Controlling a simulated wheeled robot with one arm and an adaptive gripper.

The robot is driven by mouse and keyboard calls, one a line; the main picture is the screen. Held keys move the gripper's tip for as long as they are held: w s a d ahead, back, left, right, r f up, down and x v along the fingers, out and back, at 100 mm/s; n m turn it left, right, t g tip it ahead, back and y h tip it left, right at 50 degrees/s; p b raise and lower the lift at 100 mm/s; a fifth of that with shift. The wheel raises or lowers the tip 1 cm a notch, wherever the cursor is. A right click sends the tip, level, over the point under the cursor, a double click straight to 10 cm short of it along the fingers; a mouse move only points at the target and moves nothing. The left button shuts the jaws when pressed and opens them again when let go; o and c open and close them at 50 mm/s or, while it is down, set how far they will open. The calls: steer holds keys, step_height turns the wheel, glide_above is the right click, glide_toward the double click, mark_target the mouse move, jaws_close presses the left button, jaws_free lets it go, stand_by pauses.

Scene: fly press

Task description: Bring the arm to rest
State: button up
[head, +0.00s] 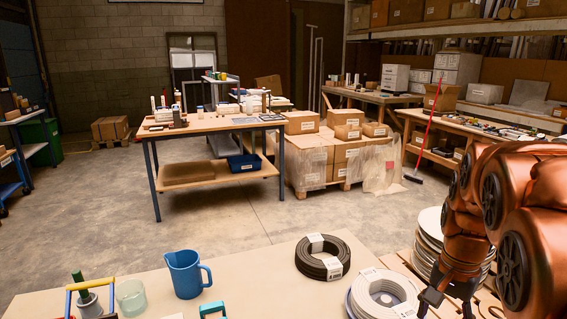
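My copper-coloured arm fills the right edge of the head view, folded with its large round joints close to the camera. My gripper (446,302) hangs down from it at the bottom right, just right of a white coil (385,291). Its dark fingers are spread apart with a gap between them, and I see nothing held there. The fingertips reach the bottom edge of the picture, so their very ends are hard to see. No fly press shows in this view.
On the near table (270,285) are a blue jug (187,274), a glass (131,297), a black coil (322,258) and the white coil. Stacked white spools (432,236) stand beside my arm. A workbench (212,125) and boxes (310,158) stand beyond open floor (110,215).

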steer(key=s+a+n+p, duration=0.3)
steer(key=s+a+n, duration=0.2)
steer(key=s, duration=0.5)
steer(key=s+a+r+n+g+p, duration=0.1)
steer(key=s+a+n+p, duration=0.2)
steer(key=s, duration=0.7)
steer(key=shift+a+r+n, duration=0.2)
steer(key=shift+a+n, duration=0.9)
steer(key=shift+a, duration=1.25)
